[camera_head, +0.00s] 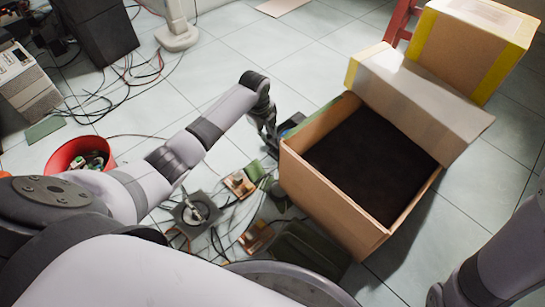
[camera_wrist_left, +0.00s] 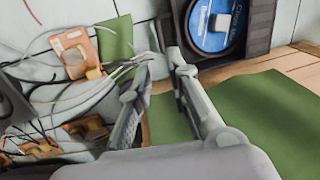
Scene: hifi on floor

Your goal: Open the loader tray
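A dark unit (camera_wrist_left: 262,28) with a blue disc (camera_wrist_left: 208,24) in a recess is at the top of the left wrist view, and I take this to be the loader tray. In the head view a dark unit with a bit of blue (camera_head: 291,123) sits on the floor against the box, partly hidden. My left gripper (camera_head: 268,135) points down just left of it. In the left wrist view its fingers (camera_wrist_left: 158,58) are apart with nothing clearly between them, and the right fingertip is close to the unit's left edge. My right gripper is out of view.
An open cardboard box (camera_head: 335,200) with a dark inside stands right of the gripper. Cables, circuit boards (camera_head: 240,183) and green sheets (camera_wrist_left: 265,115) clutter the floor. A red bucket (camera_head: 70,150) is at left.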

